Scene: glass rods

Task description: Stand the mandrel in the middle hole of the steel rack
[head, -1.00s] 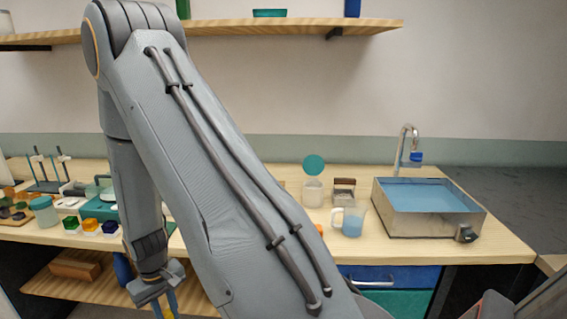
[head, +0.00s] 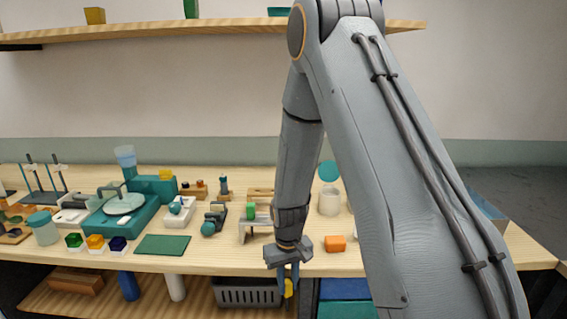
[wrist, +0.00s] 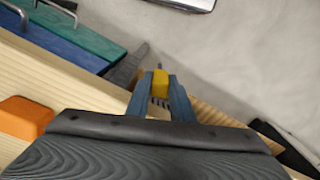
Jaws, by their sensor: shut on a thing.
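My gripper (head: 288,272) is shut on a yellow piece (head: 289,288), which I take to be the mandrel, in front of the bench edge and below its top. In the wrist view the yellow piece (wrist: 160,84) sits between the two blue fingertips (wrist: 161,97), with a thin grey tip showing past it. The rest of it is hidden. A grey metal stand (head: 246,227), probably the steel rack, is on the bench just left of my forearm, with a green piece at its top. Its holes cannot be made out. The rack is not clearly seen in the wrist view.
An orange block (head: 335,243) lies on the bench right of my gripper. A small dark tool with a teal ball (head: 209,227) stands left of the rack. A dark basket (head: 247,293) and blue and teal drawers (head: 345,290) are below. A green mat (head: 163,245) lies further left.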

